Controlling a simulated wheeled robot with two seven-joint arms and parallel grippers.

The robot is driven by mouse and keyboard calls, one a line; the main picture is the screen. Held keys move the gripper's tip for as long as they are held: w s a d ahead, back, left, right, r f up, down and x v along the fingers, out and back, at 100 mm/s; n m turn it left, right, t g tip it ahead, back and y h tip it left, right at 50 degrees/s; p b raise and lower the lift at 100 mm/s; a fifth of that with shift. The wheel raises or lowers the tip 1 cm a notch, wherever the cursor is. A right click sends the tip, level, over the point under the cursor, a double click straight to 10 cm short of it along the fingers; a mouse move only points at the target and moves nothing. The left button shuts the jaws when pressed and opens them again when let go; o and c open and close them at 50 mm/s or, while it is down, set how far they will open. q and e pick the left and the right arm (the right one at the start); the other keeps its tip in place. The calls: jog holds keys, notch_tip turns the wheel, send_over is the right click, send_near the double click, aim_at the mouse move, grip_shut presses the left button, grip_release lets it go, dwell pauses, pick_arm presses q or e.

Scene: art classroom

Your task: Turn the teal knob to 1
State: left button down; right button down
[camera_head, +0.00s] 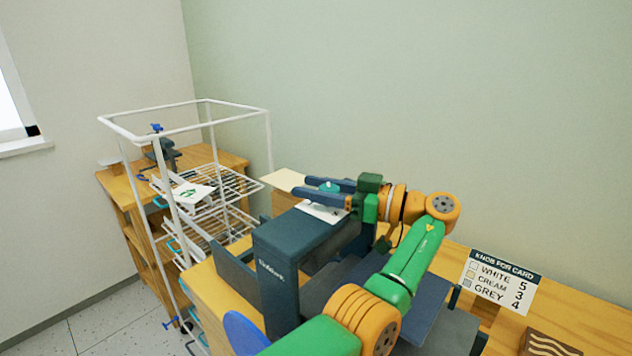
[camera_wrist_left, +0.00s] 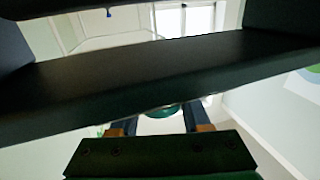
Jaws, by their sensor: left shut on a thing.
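The teal knob (camera_head: 329,186) sits on top of the dark blue-grey press (camera_head: 285,275), between the fingers of my left gripper (camera_head: 308,186). My left gripper reaches in level from the right, with one finger on each side of the knob, and is shut on it. In the left wrist view the teal knob (camera_wrist_left: 163,112) shows partly between the fingers. A white plate (camera_head: 322,211) lies under the gripper on the press top; its markings and the knob's setting are not readable. My right gripper is out of view.
A sign (camera_head: 497,282) headed "Knob for card" lists white 5, cream 3, grey 4. A cream card (camera_head: 284,179) shows just beyond the fingertips. A white wire rack (camera_head: 200,200) stands left of the press. A wooden block (camera_head: 548,344) lies at lower right.

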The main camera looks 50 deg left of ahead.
pick_arm(q)
jog(key=shift+f+g, duration=0.1)
jog(key=shift+g, duration=0.2)
jog(key=shift+c, duration=1.8)
grip_release()
jog(key=shift+s+a, duration=0.1)
jog(key=shift+a, duration=0.05)
